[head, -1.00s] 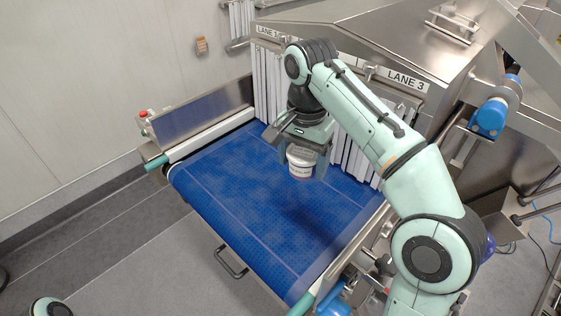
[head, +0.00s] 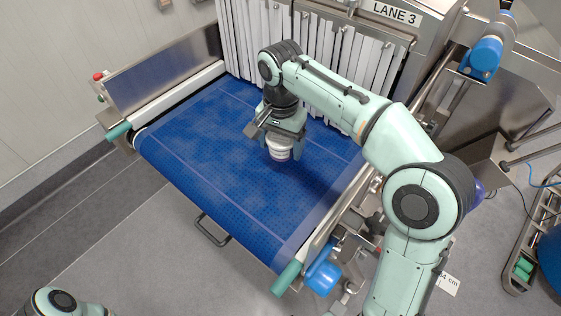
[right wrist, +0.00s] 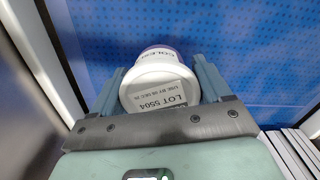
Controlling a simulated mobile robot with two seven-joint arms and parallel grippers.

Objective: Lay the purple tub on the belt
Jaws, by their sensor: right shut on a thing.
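The tub (head: 279,150) is mostly white, with a purple band at its far edge in the right wrist view (right wrist: 160,78). A label reading LOT 5504 shows on the face towards that camera. My right gripper (head: 282,148) is shut on the tub, one finger on each side. It holds the tub over the middle of the blue belt (head: 205,165), in front of the strip curtain. I cannot tell whether the tub touches the belt. Part of my left arm shows at the bottom left of the head view; its gripper is out of view.
White curtain strips (head: 325,65) hang at the belt's far end under a LANE 3 sign (head: 396,13). A metal side guard (head: 165,67) stands along the belt's left side. The front and left of the belt are clear. A blue motor (head: 483,58) is at the right.

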